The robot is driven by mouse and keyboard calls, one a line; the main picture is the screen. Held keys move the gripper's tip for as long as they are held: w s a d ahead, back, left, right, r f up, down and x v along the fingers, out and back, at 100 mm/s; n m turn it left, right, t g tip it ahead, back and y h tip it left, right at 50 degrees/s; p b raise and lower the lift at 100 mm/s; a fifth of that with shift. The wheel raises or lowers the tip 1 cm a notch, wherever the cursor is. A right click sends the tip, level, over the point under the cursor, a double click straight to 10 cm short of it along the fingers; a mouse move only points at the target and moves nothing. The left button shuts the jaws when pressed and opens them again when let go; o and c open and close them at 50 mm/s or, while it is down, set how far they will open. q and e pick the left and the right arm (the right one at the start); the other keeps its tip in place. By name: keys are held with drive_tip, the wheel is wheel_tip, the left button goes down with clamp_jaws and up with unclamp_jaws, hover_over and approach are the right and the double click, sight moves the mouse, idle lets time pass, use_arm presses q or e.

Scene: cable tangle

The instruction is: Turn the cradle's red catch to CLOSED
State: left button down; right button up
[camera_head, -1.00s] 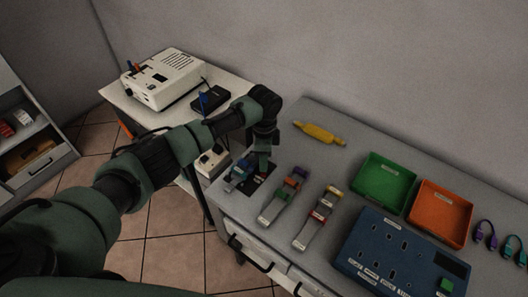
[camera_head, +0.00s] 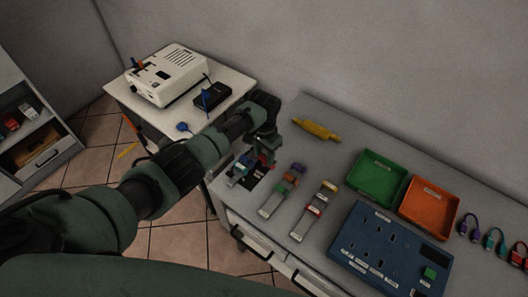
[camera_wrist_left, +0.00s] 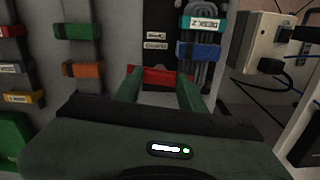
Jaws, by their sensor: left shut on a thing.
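My left gripper (camera_head: 264,162) reaches down over the left end of the grey bench. In the left wrist view its two green fingers (camera_wrist_left: 159,92) are shut on a red bar, the red catch (camera_wrist_left: 160,76). The catch lies across the lower end of a dark plate (camera_wrist_left: 156,22) with small labels too small to read. Beside it a grey cable bundle lies in the cradle under a teal strap (camera_wrist_left: 201,24) and a blue strap (camera_wrist_left: 199,50). In the head view the cradle (camera_head: 238,178) is partly hidden by my arm. My right gripper is not in view.
Two more strapped cable holders (camera_head: 276,200) (camera_head: 312,221) lie close by on the bench. A yellow roller-shaped object (camera_head: 316,130), a green tray (camera_head: 377,178), an orange tray (camera_head: 430,208) and a blue socket panel (camera_head: 385,250) lie further right. A side table with a white device (camera_head: 168,74) stands left.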

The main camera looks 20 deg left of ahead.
sight(264, 158)
use_arm(q)
drive_tip(key=shift+r+n, duration=0.1)
drive_tip(key=shift+n, duration=0.4)
drive_tip(key=shift+w+p, duration=0.1)
drive_tip(key=shift+p, duration=0.2)
drive_tip(key=c, duration=0.8)
unclamp_jaws()
drive_tip(key=shift+c, duration=0.2)
wheel_tip(264, 158, up, 8)
drive_tip(key=shift+f+b, duration=0.15)
drive_tip(key=shift+b, duration=0.15)
